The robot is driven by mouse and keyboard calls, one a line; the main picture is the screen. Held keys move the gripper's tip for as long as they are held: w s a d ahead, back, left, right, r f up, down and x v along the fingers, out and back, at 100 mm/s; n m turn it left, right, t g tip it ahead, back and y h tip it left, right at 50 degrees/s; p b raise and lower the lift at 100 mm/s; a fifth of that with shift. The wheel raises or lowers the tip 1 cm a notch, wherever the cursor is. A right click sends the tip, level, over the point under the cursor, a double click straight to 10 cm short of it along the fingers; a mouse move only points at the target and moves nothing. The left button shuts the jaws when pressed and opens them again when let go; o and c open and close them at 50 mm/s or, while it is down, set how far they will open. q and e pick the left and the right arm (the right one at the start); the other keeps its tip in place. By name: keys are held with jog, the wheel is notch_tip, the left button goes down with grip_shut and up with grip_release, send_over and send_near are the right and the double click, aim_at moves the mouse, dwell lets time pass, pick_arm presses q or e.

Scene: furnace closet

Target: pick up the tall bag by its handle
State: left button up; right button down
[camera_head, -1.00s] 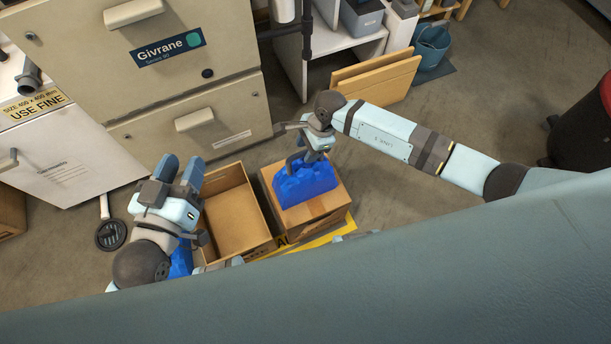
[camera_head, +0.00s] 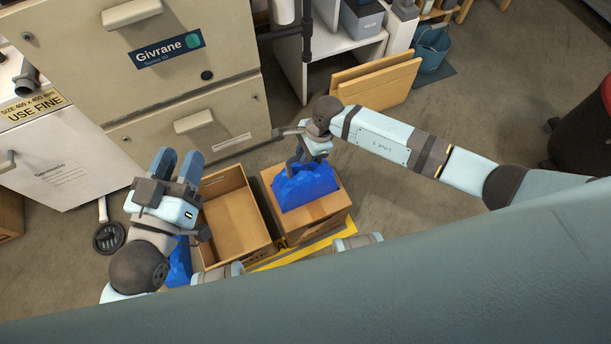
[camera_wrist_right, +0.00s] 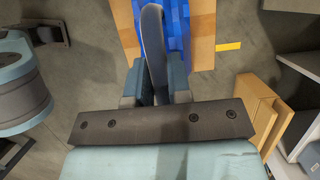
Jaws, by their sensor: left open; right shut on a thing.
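A blue bag (camera_head: 305,188) is at the top of a closed cardboard box (camera_head: 312,214) in the head view. My right gripper (camera_head: 302,160) is above it, shut on the bag's dark handle. I cannot tell whether the bag touches the box. A second blue bag (camera_head: 179,265) is at lower left, partly hidden by my left arm. My left gripper (camera_head: 178,158) is open and empty.
An open, empty cardboard box (camera_head: 228,220) stands left of the closed box. A beige cabinet (camera_head: 165,85) stands behind, with flat tan boards (camera_head: 378,90) leaning to its right. A black round-headed tool (camera_head: 108,237) lies at left.

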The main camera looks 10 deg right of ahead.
jog(key=shift+r+p, duration=1.35)
jog(key=shift+r, duration=0.65)
